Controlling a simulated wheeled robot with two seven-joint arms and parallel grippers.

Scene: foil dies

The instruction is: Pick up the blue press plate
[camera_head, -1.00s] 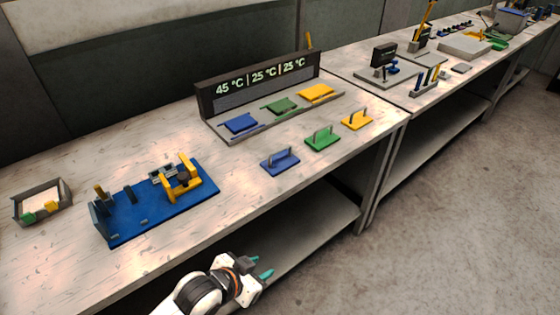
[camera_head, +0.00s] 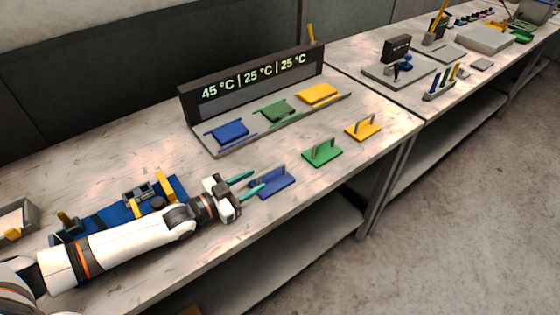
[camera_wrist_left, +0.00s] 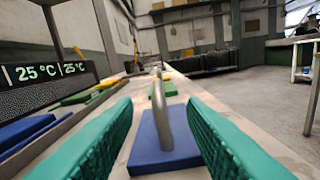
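The blue press plate (camera_head: 274,183) lies flat on the bench near its front edge, with a grey bar handle standing on top. My left gripper (camera_head: 257,182) is open at the plate's left end, its teal fingers pointing right toward the handle. In the left wrist view the blue plate (camera_wrist_left: 162,144) and its upright handle (camera_wrist_left: 160,113) show between the two spread fingertips (camera_wrist_left: 162,125). Nothing is held. I cannot tell how far the fingers reach along the handle. My right gripper is in neither view.
A green plate (camera_head: 322,153) and a yellow plate (camera_head: 363,129) with handles lie to the right. Behind stands a temperature display (camera_head: 254,77) with blue, green and yellow pads before it. A blue fixture (camera_head: 98,222) is partly behind my left arm.

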